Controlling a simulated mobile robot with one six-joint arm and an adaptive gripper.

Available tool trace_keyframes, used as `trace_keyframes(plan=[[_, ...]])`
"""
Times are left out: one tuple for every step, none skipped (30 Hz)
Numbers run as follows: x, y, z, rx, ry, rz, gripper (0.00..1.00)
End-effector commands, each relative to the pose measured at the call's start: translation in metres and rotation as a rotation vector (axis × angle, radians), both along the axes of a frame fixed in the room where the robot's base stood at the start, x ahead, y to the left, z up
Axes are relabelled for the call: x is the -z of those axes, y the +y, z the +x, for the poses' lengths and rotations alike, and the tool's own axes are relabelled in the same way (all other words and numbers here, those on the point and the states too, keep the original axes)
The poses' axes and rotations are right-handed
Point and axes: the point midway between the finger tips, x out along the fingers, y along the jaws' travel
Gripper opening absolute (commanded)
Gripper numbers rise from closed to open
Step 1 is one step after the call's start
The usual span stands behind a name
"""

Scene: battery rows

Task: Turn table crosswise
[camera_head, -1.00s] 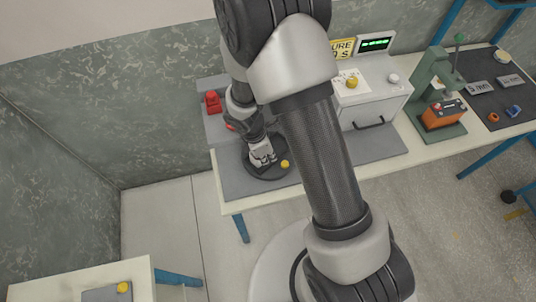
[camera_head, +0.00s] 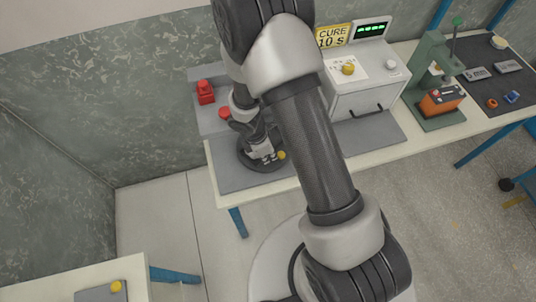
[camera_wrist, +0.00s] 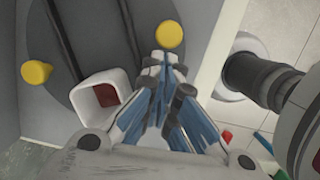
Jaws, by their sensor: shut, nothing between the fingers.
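The turntable is a dark round disc (camera_head: 258,167) on the grey mat at the left end of the bench. In the wrist view it is a grey disc (camera_wrist: 100,40) crossed by two dark strips. One yellow knob (camera_wrist: 170,35) is just beyond my fingertips, and another yellow knob (camera_wrist: 36,73) is at the left. One yellow knob (camera_head: 281,155) shows in the head view. A white square piece with a red inside (camera_wrist: 90,96) is left of my fingers. My gripper (camera_head: 263,154) is shut and empty, low over the disc; contact cannot be told.
A red block (camera_head: 205,92) and a red button (camera_head: 224,113) are behind the disc. The white curing box (camera_head: 365,95) stands to the right, then a green press (camera_head: 435,90) holding an orange battery (camera_head: 440,102). Another table (camera_head: 60,287) is at the lower left.

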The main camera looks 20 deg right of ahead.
Motion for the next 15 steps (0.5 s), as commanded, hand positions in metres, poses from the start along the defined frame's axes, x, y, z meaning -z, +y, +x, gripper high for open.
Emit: trace_keyframes(plan=[[0.0003,-0.0002,-0.0001,-0.005,0.000,0.000,0.00],[0.0003,-0.0003,-0.0002,-0.009,0.000,0.000,0.00],[0.0005,-0.0004,-0.0003,-0.016,0.000,0.000,0.00],[0.0006,-0.0007,-0.0004,-0.022,0.000,0.000,0.00],[0.0006,-0.0008,-0.0005,-0.028,0.000,0.000,0.00],[0.0006,-0.0009,-0.0005,-0.033,0.001,0.001,0.00],[0.0006,-0.0010,-0.0005,-0.036,0.000,0.000,0.00],[0.0005,-0.0011,-0.0005,-0.038,0.001,0.000,0.00],[0.0005,-0.0012,-0.0005,-0.042,0.001,0.000,0.00],[0.0004,-0.0013,-0.0005,-0.044,0.000,0.000,0.00],[0.0004,-0.0014,-0.0005,-0.047,0.000,0.000,0.00],[0.0004,-0.0014,-0.0004,-0.051,0.000,0.000,0.00],[0.0005,-0.0015,-0.0004,-0.053,0.000,0.000,0.00],[0.0005,-0.0016,-0.0005,-0.057,0.000,0.000,0.00],[0.0004,-0.0017,-0.0005,-0.061,0.000,0.000,0.00]])
